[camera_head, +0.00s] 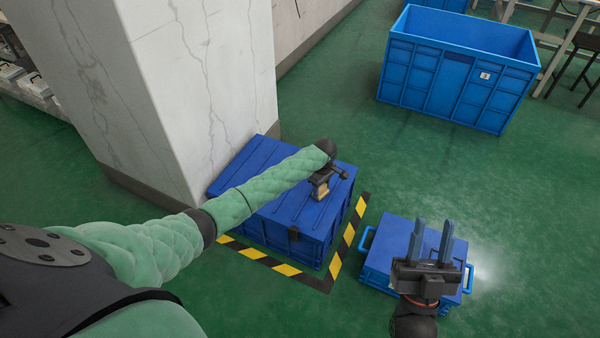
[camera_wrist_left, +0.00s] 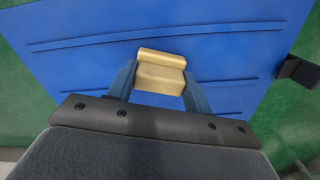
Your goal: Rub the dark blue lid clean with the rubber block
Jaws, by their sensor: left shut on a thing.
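The dark blue lid (camera_head: 293,213) tops a blue box beside the pillar; it fills most of the left wrist view (camera_wrist_left: 90,75). Its visible surface shows raised ridges and no clear dirt marks. My left gripper (camera_head: 321,184) is shut on the rubber block (camera_wrist_left: 160,76), a tan piece held between the two fingers. The block is over the right part of the lid, at or very close to its surface; I cannot tell whether it touches. My left arm hides part of the lid. My right gripper (camera_head: 433,228) is open and empty, above a smaller blue case.
The smaller blue case (camera_head: 393,243) with side handles stands right of the striped floor tape (camera_head: 341,262). A large open blue crate (camera_head: 420,78) stands at the back right. A cracked white pillar (camera_head: 205,90) rises close behind the lid. Green floor is clear between them.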

